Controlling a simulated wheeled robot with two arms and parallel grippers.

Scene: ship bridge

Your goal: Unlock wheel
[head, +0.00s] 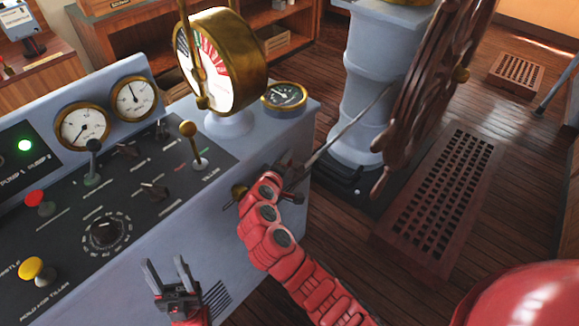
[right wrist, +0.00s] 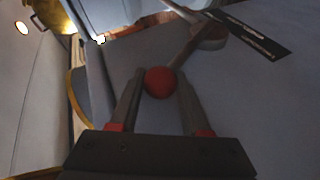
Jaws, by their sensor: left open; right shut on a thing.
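The wooden ship's wheel (head: 425,85) stands on a grey pedestal (head: 370,80) at the right of the head view. In the right wrist view, a red ball knob (right wrist: 160,82) sits on the end of a short lever (right wrist: 183,55). My right gripper (right wrist: 158,90) is shut on this knob, one finger on each side. In the head view my right gripper (head: 287,180) is at the console's right side, and the arm hides the knob. My left gripper (head: 167,272) is open and empty in front of the console.
The grey console (head: 150,235) carries gauges, knobs and levers, with a brass telegraph dial (head: 215,60) on its far end. A thin rod (head: 345,130) runs between the right gripper area and the wheel. A wooden floor grating (head: 440,200) lies at the right.

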